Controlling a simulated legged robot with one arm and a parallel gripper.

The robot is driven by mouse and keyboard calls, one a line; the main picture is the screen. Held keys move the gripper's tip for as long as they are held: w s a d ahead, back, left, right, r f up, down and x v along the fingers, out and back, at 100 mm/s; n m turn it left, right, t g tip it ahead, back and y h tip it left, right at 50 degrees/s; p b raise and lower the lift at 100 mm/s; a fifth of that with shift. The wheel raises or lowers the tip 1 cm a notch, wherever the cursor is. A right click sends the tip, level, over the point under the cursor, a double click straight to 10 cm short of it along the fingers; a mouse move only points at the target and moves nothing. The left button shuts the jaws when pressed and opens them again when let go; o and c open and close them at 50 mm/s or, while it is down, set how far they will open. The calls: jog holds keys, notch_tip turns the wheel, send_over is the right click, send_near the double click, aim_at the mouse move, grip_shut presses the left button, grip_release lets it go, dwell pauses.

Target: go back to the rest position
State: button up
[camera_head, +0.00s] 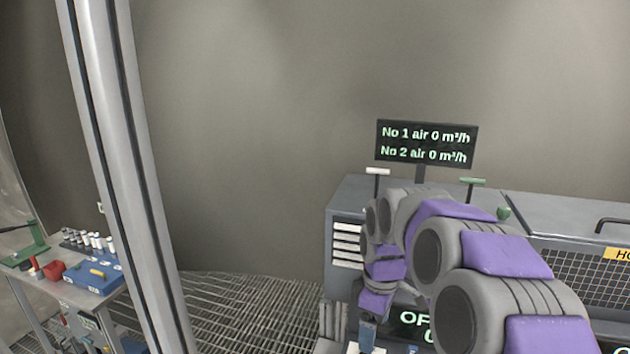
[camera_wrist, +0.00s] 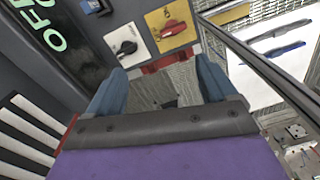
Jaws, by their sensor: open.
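My arm, grey with purple pads, reaches in from the lower right of the head view and bends down at the front of a grey machine (camera_head: 345,215). My gripper (camera_head: 367,340) shows small at the bottom of that view, pointing down. In the wrist view my gripper (camera_wrist: 160,85) has its two blue-grey fingers wide apart, with nothing held between them. Beyond the fingers are a white plate with a black knob (camera_wrist: 126,47) and a yellow plate with a red switch (camera_wrist: 172,27). I cannot tell how close the fingertips are to these plates.
A sign (camera_head: 427,143) showing air readings stands behind the machine. T-handles (camera_head: 377,172) rise from its top. A metal post (camera_head: 125,170) stands left; beyond it is a workbench (camera_head: 40,275) with a blue case (camera_head: 93,277). The grated floor (camera_head: 250,305) between is clear.

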jog(key=s+f+m+b, duration=0.3)
jog(key=s+f+m, duration=0.2)
jog(key=s, duration=1.1)
jog(key=s+d+f+m+g+b, duration=0.1)
jog(key=s+f+m+b, duration=0.2)
jog(key=s, duration=1.4)
jog(key=f+m, duration=0.1)
jog(key=m, duration=0.3)
jog(key=shift+s+d+f, duration=0.15)
jog(key=shift+s+f, duration=0.15)
jog(key=shift+f, duration=0.05)
jog(key=shift+o, duration=0.3)
